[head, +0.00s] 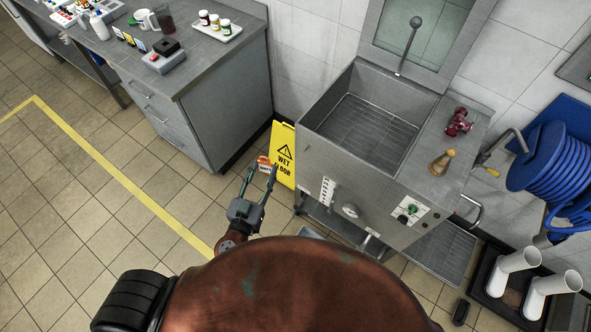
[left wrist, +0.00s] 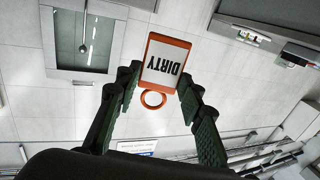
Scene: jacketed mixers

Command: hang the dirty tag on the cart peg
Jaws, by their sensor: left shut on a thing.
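The dirty tag is a white plate with an orange border and an orange ring. In the left wrist view the tag (left wrist: 165,64) sits between the fingertips, its word DIRTY upside down and its ring (left wrist: 153,99) toward the palm. My left gripper (left wrist: 160,78) is shut on it. In the head view the left gripper (head: 261,171) points up and away, with a small orange and white part of the tag (head: 264,161) showing at its tips. I cannot make out the cart or its peg in either view. My right gripper is not in view.
A yellow wet-floor sign (head: 284,153) stands behind the left gripper in the head view. To its right is a steel sink (head: 330,145); to its left, a grey bench (head: 215,125). A blue hose reel (head: 545,165) hangs at right.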

